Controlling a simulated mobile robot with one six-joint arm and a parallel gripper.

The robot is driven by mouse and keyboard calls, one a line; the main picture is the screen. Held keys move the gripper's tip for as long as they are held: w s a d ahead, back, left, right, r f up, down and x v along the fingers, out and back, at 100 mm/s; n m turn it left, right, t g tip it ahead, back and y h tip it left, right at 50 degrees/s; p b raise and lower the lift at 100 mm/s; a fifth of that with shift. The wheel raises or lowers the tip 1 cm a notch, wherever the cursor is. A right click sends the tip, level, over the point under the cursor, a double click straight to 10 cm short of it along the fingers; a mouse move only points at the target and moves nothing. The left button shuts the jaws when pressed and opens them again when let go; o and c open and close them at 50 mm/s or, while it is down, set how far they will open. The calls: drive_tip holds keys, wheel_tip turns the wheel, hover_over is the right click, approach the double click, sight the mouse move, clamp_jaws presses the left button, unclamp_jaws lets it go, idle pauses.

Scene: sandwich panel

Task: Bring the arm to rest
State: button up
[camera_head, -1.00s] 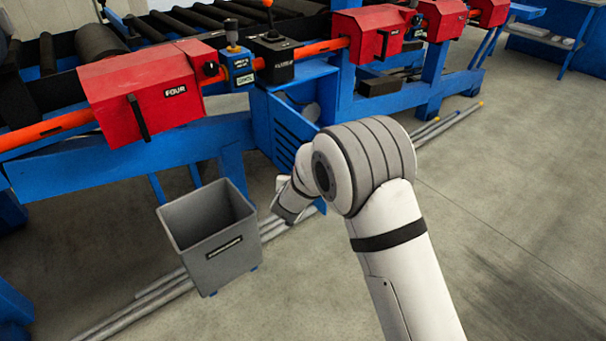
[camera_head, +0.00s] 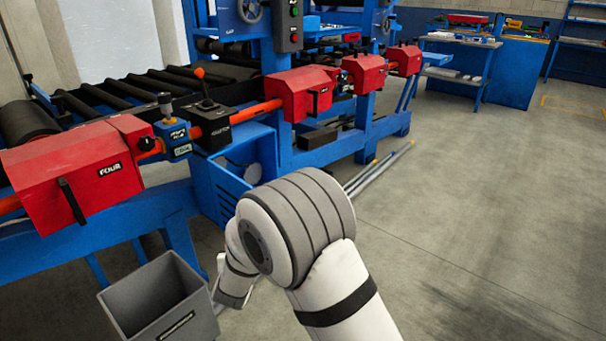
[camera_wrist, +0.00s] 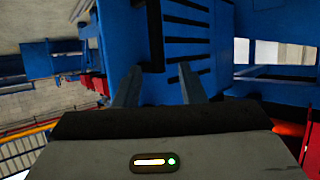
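My arm (camera_head: 297,222) is white and grey, bent at a large joint in the lower middle of the head view. Its far end hangs down beside a grey bin, and the fingers are hidden there. In the wrist view my gripper (camera_wrist: 159,82) shows two dark fingers standing apart. Nothing is visible between them except a slotted blue panel (camera_wrist: 187,48) beyond. I cannot tell how far the fingers are from that panel.
The grey bin (camera_head: 177,322) stands on the floor, close left of my arm's end. Behind is a blue machine with red boxes (camera_head: 75,172) and rollers. Metal rods (camera_head: 376,170) lie on the floor. Open concrete floor (camera_head: 480,210) extends right. A blue workbench (camera_head: 460,70) stands farther back.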

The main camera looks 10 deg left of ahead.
drive_tip(key=s+d+r+g+p, duration=0.1)
drive_tip(key=d+r+g+p, duration=0.1)
drive_tip(key=d+r+p, duration=0.75)
drive_tip(key=s+d+r+g+p, duration=0.1)
drive_tip(key=d+r+g+p, duration=0.3)
drive_tip(key=d+r, duration=1)
drive_tip(key=s+d+r+m+g+h+p, duration=0.2)
drive_tip(key=s+d+r+g+h+p, duration=0.1)
drive_tip(key=s+d+r+p, duration=1)
drive_tip(key=s+d+r+g, duration=0.1)
drive_tip(key=s+d+r, duration=0.4)
drive_tip(key=s, duration=0.4)
drive_tip(key=shift+d+m, duration=0.4)
drive_tip(key=shift+d, duration=0.5)
drive_tip(key=shift+a, duration=0.1)
